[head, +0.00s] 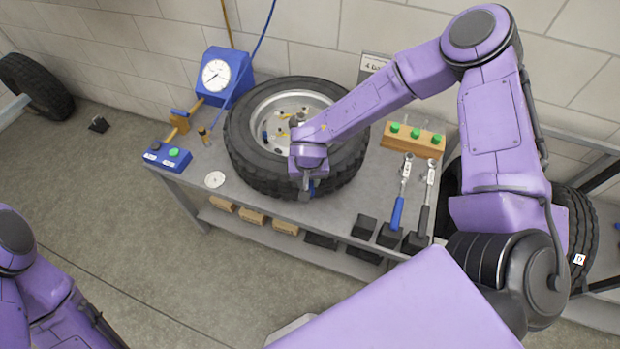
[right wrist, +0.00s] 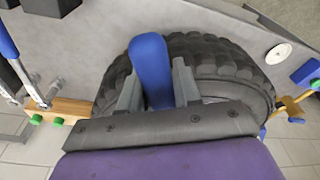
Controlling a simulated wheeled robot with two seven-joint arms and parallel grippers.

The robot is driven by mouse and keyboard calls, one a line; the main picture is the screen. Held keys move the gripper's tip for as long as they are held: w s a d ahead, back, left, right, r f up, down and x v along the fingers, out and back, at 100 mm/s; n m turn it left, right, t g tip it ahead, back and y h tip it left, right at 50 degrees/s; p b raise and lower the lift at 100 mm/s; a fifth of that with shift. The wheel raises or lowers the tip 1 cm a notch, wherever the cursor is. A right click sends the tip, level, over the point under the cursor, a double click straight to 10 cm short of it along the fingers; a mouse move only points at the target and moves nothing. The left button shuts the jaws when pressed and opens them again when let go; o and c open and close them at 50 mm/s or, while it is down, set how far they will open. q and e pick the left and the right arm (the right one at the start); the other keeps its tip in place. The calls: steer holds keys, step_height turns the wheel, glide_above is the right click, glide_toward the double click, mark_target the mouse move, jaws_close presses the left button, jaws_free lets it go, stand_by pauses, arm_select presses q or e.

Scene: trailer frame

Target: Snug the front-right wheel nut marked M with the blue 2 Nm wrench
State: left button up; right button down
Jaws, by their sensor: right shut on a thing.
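A wheel (head: 355,160) lies flat on the bench, and its pale hub (head: 262,105) is partly covered by my right arm. No M mark can be made out on its nuts. My right gripper (head: 307,186) is at the wheel's near side, shut on a blue handle (head: 313,188). The right wrist view shows this blue handle (right wrist: 151,65) between the fingers, with the tyre (right wrist: 215,60) behind it. The tool's working end is hidden. Another blue-handled wrench (head: 398,213) and a black-handled wrench (head: 423,215) stand at the bench's right. My left gripper is out of frame.
A blue gauge box (head: 227,75) stands behind the wheel at left, a blue button box (head: 167,158) on the left corner. A wooden block with green knobs (head: 414,140) is at the back right. A tagged tyre (head: 577,225) stands right of the bench (head: 270,210).

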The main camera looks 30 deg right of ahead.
steer(key=shift+w+a+m, duration=0.35)
steer(key=shift+a+m, duration=0.05)
steer(key=shift+a, duration=0.3)
steer(key=shift+w+a+m, duration=0.35)
steer(key=shift+a+m, duration=0.05)
steer(key=shift+a, duration=0.4)
steer(key=shift+s+d+n+p, duration=0.2)
steer(key=shift+s+d+n, duration=0.2)
steer(key=shift+d, duration=0.35)
steer(key=shift+s+d+n+p, duration=0.2)
steer(key=shift+s+d+n, duration=0.15)
steer(key=shift+d, duration=0.35)
steer(key=c, duration=1.6)
jaws_free()
steer(key=shift+w, duration=0.1)
steer(key=shift+c, duration=0.2)
steer(key=shift+a, duration=0.1)
jaws_close()
steer(key=shift+r, duration=0.4)
